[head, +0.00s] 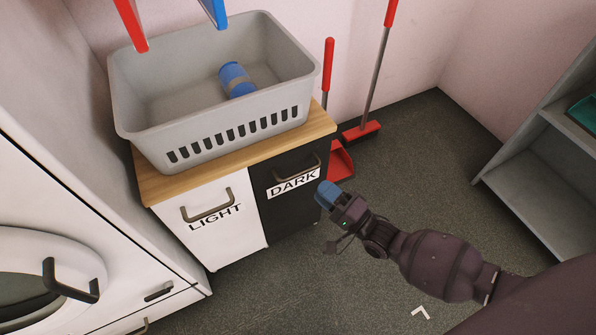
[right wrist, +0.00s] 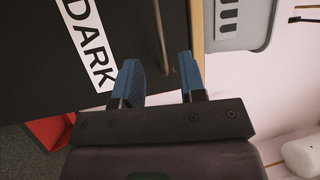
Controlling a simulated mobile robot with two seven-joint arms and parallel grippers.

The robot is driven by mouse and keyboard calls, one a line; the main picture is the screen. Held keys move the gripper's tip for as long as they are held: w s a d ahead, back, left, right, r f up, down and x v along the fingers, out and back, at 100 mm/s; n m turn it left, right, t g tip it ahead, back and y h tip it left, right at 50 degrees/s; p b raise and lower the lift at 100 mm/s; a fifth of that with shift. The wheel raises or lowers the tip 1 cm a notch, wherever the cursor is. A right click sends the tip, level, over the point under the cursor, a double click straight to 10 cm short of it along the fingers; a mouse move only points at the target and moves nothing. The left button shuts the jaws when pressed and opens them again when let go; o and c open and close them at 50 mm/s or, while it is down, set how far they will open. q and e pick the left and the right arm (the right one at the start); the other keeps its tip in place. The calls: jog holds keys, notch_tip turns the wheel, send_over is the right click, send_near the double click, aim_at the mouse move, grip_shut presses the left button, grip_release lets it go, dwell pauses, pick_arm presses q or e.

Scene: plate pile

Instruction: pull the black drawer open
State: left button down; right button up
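The black drawer (head: 285,208) is the right front of a cabinet with a wooden top and carries a white "DARK" label (head: 293,184). It looks shut. Its dark bar handle (head: 298,170) is above the label. My right gripper (head: 327,194) is near the drawer's right edge, to the right of and below the handle. In the right wrist view my right gripper (right wrist: 161,66) has its two blue fingers apart, with the handle (right wrist: 160,35) ahead of the gap between them. I cannot tell whether they touch it. My left gripper is not in view.
A white "LIGHT" drawer (head: 230,238) is beside the black one. A grey basket (head: 150,137) holding a blue roll-like item (head: 236,80) stands on top. A red dustpan (head: 340,162) and broom (head: 362,131) are behind to the right. The floor (head: 450,170) in front is clear.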

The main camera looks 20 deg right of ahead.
aim_at(300, 173)
jog(key=b+x, duration=0.1)
jog(key=x, duration=0.6)
jog(key=shift+w+a, duration=0.2)
jog(key=shift+w, duration=0.2)
jog(key=shift+c, duration=0.2)
grip_shut()
